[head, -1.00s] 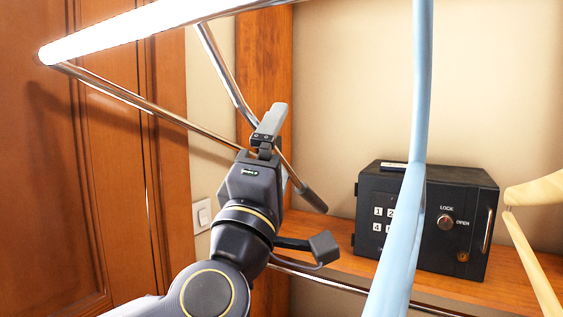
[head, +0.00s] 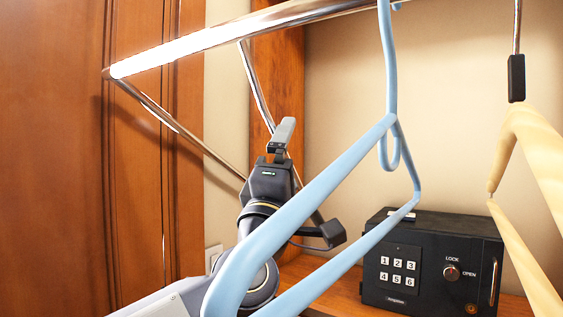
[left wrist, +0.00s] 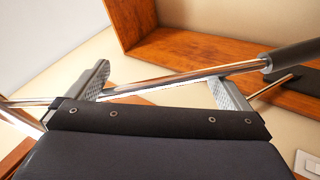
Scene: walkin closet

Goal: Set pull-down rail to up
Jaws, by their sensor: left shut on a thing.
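The pull-down rail (head: 200,48) is a bright metal bar crossing the upper part of the head view, with thin side rods slanting down from it. My left gripper (head: 283,135) is beside a slanting rod below the bar and is shut on the rail's metalwork. In the left wrist view a chrome rod (left wrist: 190,78) runs across between the two fingers, with a dark grip (left wrist: 295,54) at its right end. The exact contact is partly hidden. My right gripper is in neither view.
A light blue hanger (head: 330,165) hangs tilted from the rail, in front of my left arm. A wooden hanger (head: 535,150) hangs at the right. A black safe (head: 430,265) stands on a wooden shelf (head: 345,285). Wooden panels (head: 55,160) fill the left side.

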